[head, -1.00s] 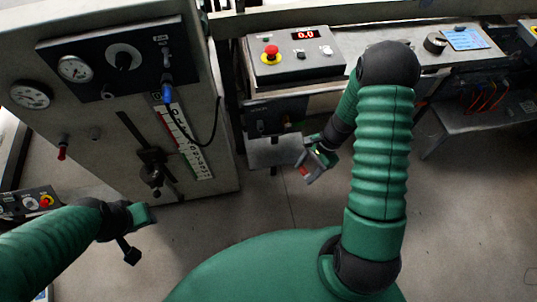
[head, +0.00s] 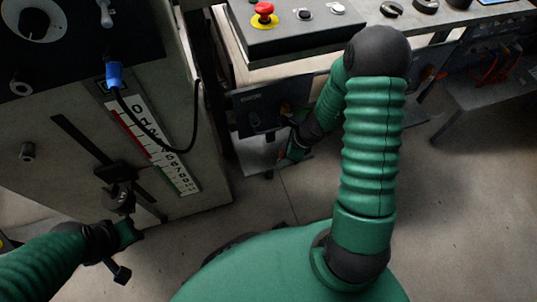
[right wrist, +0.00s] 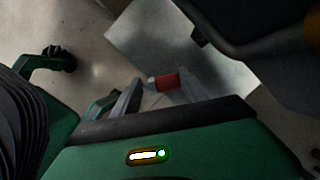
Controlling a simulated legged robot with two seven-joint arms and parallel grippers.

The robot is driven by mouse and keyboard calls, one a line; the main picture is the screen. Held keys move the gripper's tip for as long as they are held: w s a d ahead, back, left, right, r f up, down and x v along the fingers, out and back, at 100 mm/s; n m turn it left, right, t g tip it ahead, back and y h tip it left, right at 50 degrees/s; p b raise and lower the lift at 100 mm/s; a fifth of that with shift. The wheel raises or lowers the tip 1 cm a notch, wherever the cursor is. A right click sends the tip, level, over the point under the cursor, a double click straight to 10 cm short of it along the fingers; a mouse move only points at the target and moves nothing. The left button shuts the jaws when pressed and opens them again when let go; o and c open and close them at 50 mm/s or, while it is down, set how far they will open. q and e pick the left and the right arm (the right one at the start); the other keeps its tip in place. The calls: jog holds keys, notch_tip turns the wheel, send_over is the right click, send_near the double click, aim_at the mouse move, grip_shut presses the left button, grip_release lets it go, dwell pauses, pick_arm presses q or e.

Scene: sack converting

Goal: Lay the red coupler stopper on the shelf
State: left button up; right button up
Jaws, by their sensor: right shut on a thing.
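The red coupler stopper (right wrist: 167,82) shows in the right wrist view as a small red cylinder with a pale end. My right gripper (right wrist: 155,88) is shut on it, with grey fingers on either side. The shelf (right wrist: 165,35) is a pale grey plate behind the stopper in that view; whether they touch I cannot tell. In the head view my right gripper (head: 289,152) is at the right side of the shelf (head: 255,155), partly hidden by its wrist. My left gripper (head: 126,252) is low at the left, in front of the cabinet; its fingers are unclear.
A gauge cabinet (head: 205,120) with a blue plug (head: 114,75) and hanging cable stands left of the shelf. A control box (head: 290,35) with a red button and a dark panel (head: 265,108) are above the shelf. Floor at the front is clear.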

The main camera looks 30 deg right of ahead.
jog(key=shift+w+a, duration=0.3)
jog(key=shift+a, duration=0.05)
jog(key=w+a, duration=0.2)
jog(key=w, duration=0.1)
jog(key=shift+w+a+f, duration=0.1)
jog(key=shift+a, duration=0.15)
jog(key=shift+d+f+b, duration=0.1)
jog(key=shift+f+b, duration=0.8)
jog(key=shift+f, duration=0.05)
jog(key=shift+r, duration=0.25)
jog(key=shift+f, duration=0.2)
jog(key=o, duration=1.5)
